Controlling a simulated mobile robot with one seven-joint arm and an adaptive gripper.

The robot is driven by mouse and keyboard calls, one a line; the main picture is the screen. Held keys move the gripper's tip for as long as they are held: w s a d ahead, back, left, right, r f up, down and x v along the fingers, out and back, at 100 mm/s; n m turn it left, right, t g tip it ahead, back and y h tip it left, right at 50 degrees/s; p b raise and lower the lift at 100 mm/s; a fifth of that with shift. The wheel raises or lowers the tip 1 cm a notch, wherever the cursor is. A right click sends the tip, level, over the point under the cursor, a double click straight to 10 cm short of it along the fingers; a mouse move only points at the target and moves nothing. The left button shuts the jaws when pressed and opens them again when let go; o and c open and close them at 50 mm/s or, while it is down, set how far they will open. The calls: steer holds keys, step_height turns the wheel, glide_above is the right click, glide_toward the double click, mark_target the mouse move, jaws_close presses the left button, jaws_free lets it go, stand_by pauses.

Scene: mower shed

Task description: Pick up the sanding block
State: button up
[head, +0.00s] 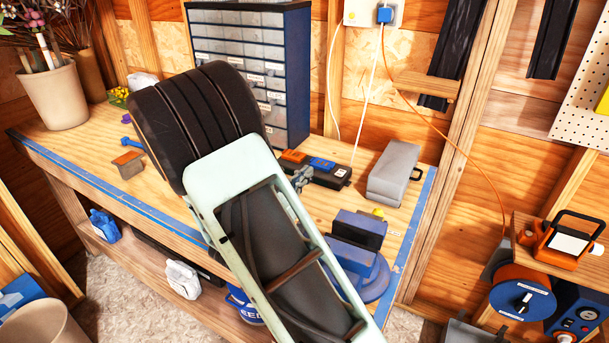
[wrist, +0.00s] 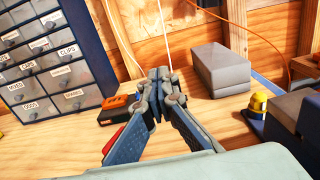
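A small block with an orange-brown top and a greyish side (head: 128,164) lies on the left part of the workbench in the head view; it looks like the sanding block. It does not show in the wrist view. My gripper (head: 301,178) is well to the right of it, above the bench in front of the drawer cabinet, partly hidden by my arm in the head view. In the wrist view my gripper's fingers (wrist: 158,76) come together at the tips, with nothing seen between them.
The wooden workbench (head: 75,149) has a blue front edge. A drawer cabinet (head: 297,75) stands at its back. A black-and-orange device (head: 328,171), a grey case (head: 395,172) and a blue vise (head: 357,240) are on the right. A plant pot (head: 54,97) stands far left.

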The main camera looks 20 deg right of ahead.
steer(key=o, duration=2.1)
